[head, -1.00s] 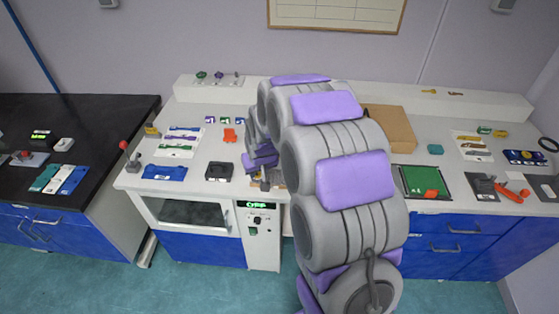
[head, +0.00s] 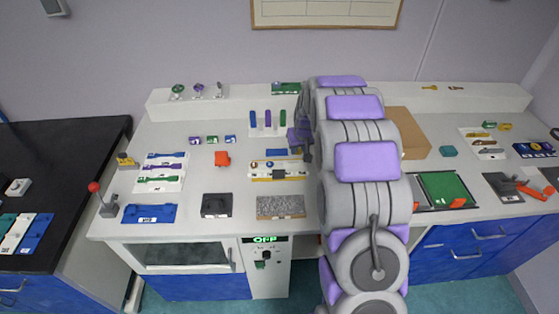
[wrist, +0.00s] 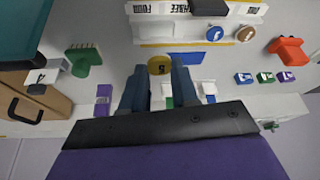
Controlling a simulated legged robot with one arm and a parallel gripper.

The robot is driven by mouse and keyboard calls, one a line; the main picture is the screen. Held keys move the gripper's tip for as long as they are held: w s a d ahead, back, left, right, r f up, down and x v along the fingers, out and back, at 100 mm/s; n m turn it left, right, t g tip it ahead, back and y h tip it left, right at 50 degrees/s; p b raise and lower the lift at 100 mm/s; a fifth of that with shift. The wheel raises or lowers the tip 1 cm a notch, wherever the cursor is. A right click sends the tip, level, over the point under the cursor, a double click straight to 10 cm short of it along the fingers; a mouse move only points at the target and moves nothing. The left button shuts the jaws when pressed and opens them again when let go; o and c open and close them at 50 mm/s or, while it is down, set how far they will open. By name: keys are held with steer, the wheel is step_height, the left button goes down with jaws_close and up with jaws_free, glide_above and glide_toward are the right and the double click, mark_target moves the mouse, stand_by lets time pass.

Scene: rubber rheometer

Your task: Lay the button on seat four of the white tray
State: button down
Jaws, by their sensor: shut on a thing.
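My gripper (wrist: 158,72) is shut on a yellow round button (wrist: 158,65), held between its two fingertips in the wrist view. The white tray (wrist: 185,41) is beyond the fingertips, at the top of the wrist view, with FOUR and THREE labels. Seat four is at the tray's left end there, and no button shows by it. A blue button and a brown button sit towards the tray's right end. The tray (head: 302,176) is also in the head view, in front of my arm's end.
A grey speckled pad (head: 281,207) is in front. An orange piece (head: 222,158) lies left. A cardboard box (head: 412,132) stands right of my arm.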

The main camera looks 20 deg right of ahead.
mark_target(301, 164)
steer(key=d, duration=0.1)
steer(key=w+d+f, duration=0.1)
steer(key=d+f, duration=0.1)
steer(key=shift+w, duration=0.25)
steer(key=shift+a+f+b, duration=0.2)
steer(key=shift+a+f, duration=0.05)
steer(key=shift+f, duration=0.4)
steer(key=shift+a+f+b, duration=0.15)
steer(key=shift+a+f, duration=0.1)
steer(key=shift+f, duration=1.1)
steer(key=shift+d+f, duration=0.4)
steer(key=shift+a, duration=0.3)
steer(key=shift+d+f, duration=0.2)
steer(key=shift+f, duration=0.25)
steer(key=shift+a+f, duration=0.1)
steer(key=shift+f, duration=0.15)
